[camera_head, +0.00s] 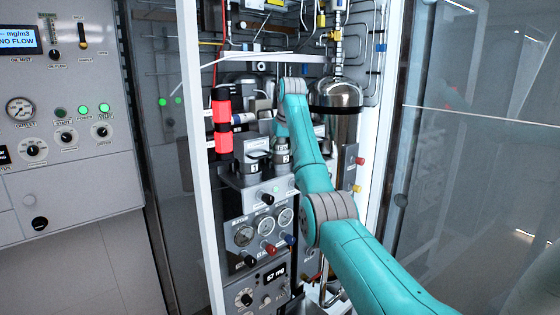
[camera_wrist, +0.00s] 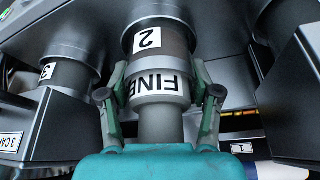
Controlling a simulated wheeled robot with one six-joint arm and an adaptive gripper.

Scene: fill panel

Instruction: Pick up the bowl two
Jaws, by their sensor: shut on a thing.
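Bowl two (camera_wrist: 160,65) is a grey metal cylinder with a white label "2" and a lighter band with the letters "FINE". In the wrist view it stands in the middle, its top joined to the dark housing. My gripper (camera_wrist: 160,100) has one finger on each side of it, shut on the band. In the head view bowl two (camera_head: 282,158) shows beside my teal arm, and my gripper is hidden there behind the arm and fittings.
A bowl labelled "3" (camera_wrist: 68,70) hangs to the left in the wrist view. A dark housing with a "1" label is at right. In the head view, a red cylinder (camera_head: 222,120), a shiny metal vessel (camera_head: 338,92), pipes and gauges crowd the open cabinet.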

